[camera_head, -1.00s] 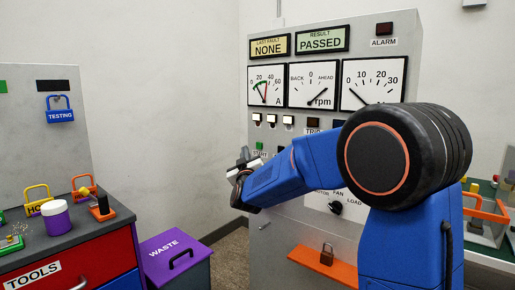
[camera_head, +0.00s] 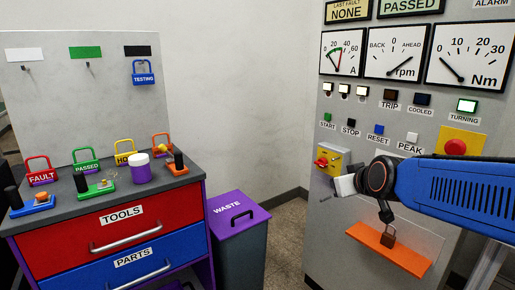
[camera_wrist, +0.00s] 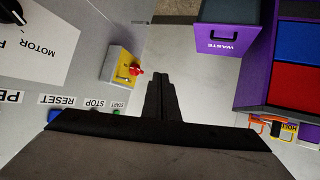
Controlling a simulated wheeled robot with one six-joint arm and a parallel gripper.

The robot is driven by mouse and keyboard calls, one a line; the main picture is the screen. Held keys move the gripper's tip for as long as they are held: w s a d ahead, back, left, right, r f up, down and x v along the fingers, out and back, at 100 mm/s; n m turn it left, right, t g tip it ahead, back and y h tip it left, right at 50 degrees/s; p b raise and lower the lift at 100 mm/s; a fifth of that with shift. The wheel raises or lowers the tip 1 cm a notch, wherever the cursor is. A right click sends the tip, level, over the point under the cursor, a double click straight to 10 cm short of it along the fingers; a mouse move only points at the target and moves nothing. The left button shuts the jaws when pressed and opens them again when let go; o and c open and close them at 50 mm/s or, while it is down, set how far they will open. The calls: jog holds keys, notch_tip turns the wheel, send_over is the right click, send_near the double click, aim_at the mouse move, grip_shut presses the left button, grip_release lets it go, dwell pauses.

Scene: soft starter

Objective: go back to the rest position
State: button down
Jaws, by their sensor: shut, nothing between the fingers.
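My gripper (camera_head: 344,186) is at the end of my blue arm, which reaches in from the right edge of the head view. It is in front of the lower part of the grey test panel (camera_head: 322,236), close to the yellow box with a red knob (camera_head: 328,160). In the wrist view the dark fingers of my gripper (camera_wrist: 160,76) are together with nothing between them. The yellow box (camera_wrist: 121,66) shows there to the left of the fingers, apart from them. My arm hides part of the panel's lower right.
A purple waste bin (camera_head: 238,205) stands on the floor between the panel and the tool cabinet (camera_head: 120,216).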

jog(key=s+d+f+m+g, duration=0.1)
jog(key=s+f, duration=0.3)
jog(key=s, duration=0.5)
jog(key=s+d+f+m+g+h, duration=0.1)
jog(key=s+d+f+g, duration=0.1)
jog(key=s, duration=0.7)
jog(key=s+d+f+m+g, duration=0.1)
jog(key=s+f+g, duration=0.3)
jog(key=s, duration=0.6)
notch_tip(320, 180, down, 3)
jog(key=shift+d+r+h, duration=0.15)
jog(key=shift+d+h, duration=0.15)
jog(key=shift+d, duration=0.5)
